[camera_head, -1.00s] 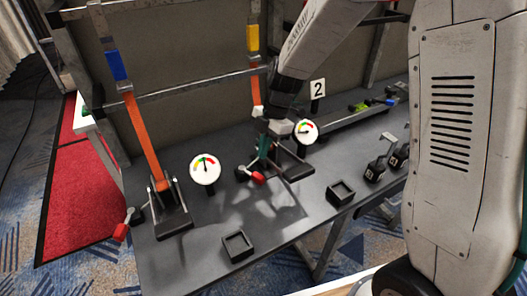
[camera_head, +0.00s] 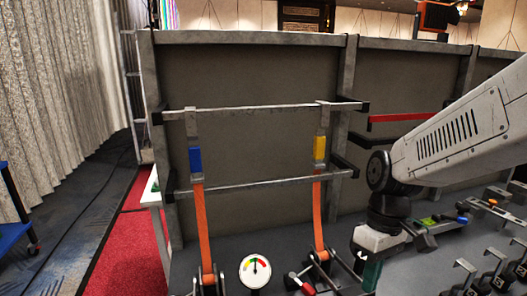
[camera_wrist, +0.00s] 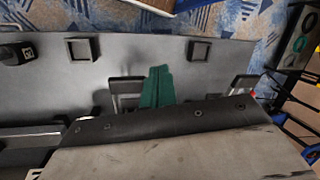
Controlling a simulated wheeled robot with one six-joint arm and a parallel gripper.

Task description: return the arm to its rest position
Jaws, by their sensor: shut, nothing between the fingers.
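My gripper (camera_head: 371,276) hangs from my arm at the lower right of the head view, just right of the right ratchet buckle (camera_head: 328,270). Its green fingers are shut and empty. They also show in the wrist view (camera_wrist: 157,86), pointing over the dark tabletop beside a buckle (camera_wrist: 124,92). My arm reaches in from the right edge and is bent at the wrist. The fingertips are cut off by the lower edge of the head view.
Orange straps (camera_head: 203,225) rise to a metal frame (camera_head: 262,186) at a grey panel. A round gauge (camera_head: 255,271) stands left of the right buckle. Black-handled clamps (camera_head: 492,268) fill the lower right. Two small square trays (camera_wrist: 82,49) lie on the table.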

